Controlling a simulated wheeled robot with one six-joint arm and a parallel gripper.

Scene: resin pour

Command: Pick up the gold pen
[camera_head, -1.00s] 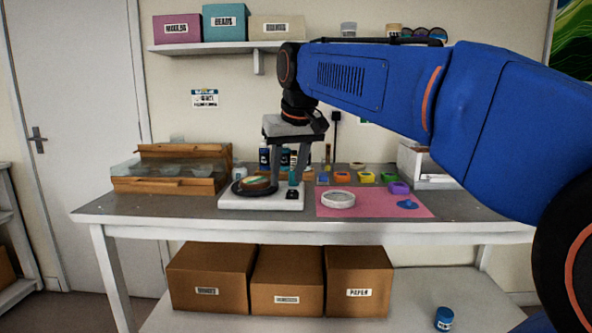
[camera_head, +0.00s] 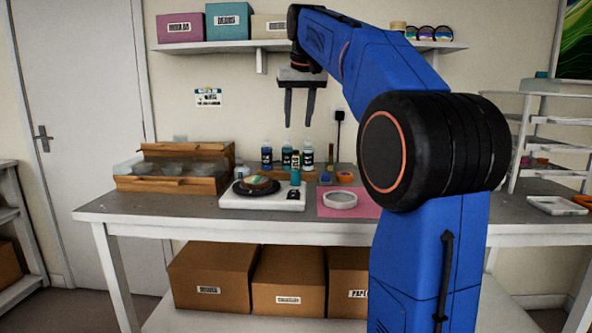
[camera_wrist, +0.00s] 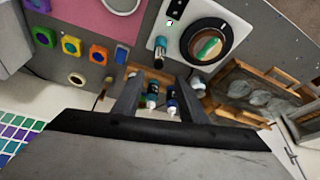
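I cannot make out the gold pen for certain in any view. In the head view a thin upright brown-and-dark stick (camera_head: 330,154) stands at the back of the table, right of the bottles; it is too small to identify. My gripper (camera_head: 298,122) hangs above the back of the table, fingers pointing down, apart and empty. In the wrist view my gripper (camera_wrist: 158,80) shows its two fingers spread, with bottles (camera_wrist: 152,97) visible below between them. A short brown stick (camera_wrist: 103,92) shows left of the left finger there, also unclear.
A white scale (camera_head: 232,203) carries a dark round plate with a striped piece. A pink mat (camera_head: 328,213) holds a round white mould (camera_head: 341,199). A wooden-framed case (camera_head: 148,185) stands at left. Small colored pots (camera_wrist: 70,45) line the mat's edge. A shelf (camera_head: 235,46) runs above.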

